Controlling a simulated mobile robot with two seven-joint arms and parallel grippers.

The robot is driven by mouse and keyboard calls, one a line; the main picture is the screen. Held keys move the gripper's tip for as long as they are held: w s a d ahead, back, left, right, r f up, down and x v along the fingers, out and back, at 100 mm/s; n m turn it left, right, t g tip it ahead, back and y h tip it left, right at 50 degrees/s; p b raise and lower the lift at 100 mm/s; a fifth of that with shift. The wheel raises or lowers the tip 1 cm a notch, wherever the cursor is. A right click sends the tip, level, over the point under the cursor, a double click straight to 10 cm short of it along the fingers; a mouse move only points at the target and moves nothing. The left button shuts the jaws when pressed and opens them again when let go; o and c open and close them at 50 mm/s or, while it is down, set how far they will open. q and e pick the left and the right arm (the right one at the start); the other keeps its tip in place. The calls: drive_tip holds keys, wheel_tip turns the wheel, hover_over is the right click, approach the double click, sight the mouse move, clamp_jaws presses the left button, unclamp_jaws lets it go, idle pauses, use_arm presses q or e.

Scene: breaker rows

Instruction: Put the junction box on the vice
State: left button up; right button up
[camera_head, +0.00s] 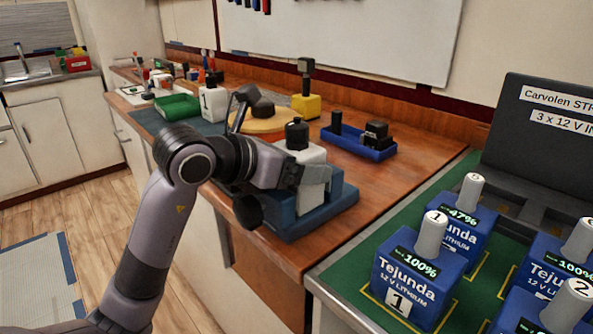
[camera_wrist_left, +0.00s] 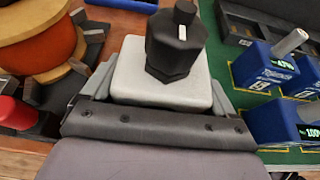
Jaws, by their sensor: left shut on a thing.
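The junction box (camera_head: 310,155) is a pale grey block with a black knob-like fitting on top. My left gripper (camera_head: 300,178) is shut on it and holds it upright. In the left wrist view the box (camera_wrist_left: 140,85) sits between the two fingers, with its black fitting towards the camera. The blue vice (camera_head: 318,214) stands near the front edge of the wooden bench. The box is directly at the vice, in front of its raised blue part in the picture. I cannot tell whether its underside touches the vice. My right gripper is not in view.
A round wooden spool (camera_head: 262,124), a yellow block (camera_head: 306,106) and a blue tray (camera_head: 372,153) with black parts stand behind. A white container (camera_head: 213,104) and green tray (camera_head: 177,107) are at left. Blue batteries (camera_head: 405,278) stand on the green mat at right.

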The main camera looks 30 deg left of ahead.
use_arm(q)
drive_tip(key=shift+r, duration=0.15)
drive_tip(key=o, duration=1.2)
drive_tip(key=shift+f, duration=0.2)
drive_tip(key=shift+c, duration=0.2)
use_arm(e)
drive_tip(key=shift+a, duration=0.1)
use_arm(q)
drive_tip(key=shift+r, duration=0.2)
drive_tip(key=b+v, duration=0.1)
drive_tip(key=v, duration=0.4)
drive_tip(key=b+v, duration=0.1)
drive_tip(key=v, duration=0.4)
drive_tip(key=shift+s+a+f, duration=0.1)
drive_tip(key=shift+s+a, duration=0.05)
drive_tip(key=shift+s, duration=0.25)
drive_tip(key=shift+s+a+r+b, duration=0.15)
drive_tip(key=shift+s+r+b, duration=0.15)
drive_tip(key=shift+s+b, duration=0.3)
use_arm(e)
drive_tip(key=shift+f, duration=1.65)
